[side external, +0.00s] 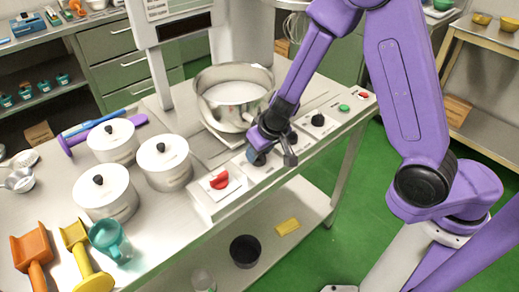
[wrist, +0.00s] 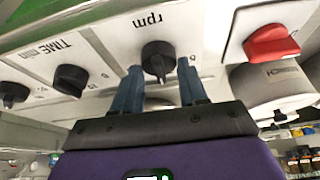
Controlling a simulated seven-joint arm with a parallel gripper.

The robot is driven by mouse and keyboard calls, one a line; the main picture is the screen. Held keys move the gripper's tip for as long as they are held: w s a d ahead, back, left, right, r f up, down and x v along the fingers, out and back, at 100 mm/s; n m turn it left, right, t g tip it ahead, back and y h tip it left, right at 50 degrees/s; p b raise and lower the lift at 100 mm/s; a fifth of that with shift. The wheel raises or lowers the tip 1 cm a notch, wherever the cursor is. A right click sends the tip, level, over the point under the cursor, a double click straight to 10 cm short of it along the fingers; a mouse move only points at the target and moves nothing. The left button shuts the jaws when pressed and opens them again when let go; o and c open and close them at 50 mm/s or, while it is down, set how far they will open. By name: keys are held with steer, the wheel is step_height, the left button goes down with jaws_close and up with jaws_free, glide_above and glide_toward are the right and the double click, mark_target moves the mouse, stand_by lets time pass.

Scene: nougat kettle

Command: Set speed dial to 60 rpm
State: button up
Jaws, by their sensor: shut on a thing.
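The speed dial (wrist: 158,57) is a black knob on a white plate marked "rpm" (wrist: 147,20), upside down in the wrist view. My gripper (wrist: 159,76) has a dark blue finger on either side of this knob and is shut on it. In the side external view my gripper (side external: 271,157) is down at the kettle's control panel (side external: 205,207), and it hides the dial there. The dial's scale and setting cannot be read.
A red switch (wrist: 270,42) sits beside the dial; it also shows in the side external view (side external: 219,180). On the other side is a black TIME knob (wrist: 70,78). The steel kettle (side external: 235,75) stands behind the panel. White lidded pots (side external: 165,165) stand to the left.

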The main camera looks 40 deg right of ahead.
steer(key=shift+n, duration=0.3)
stand_by(0.5)
steer(key=o, duration=1)
steer(key=shift+m, duration=0.9)
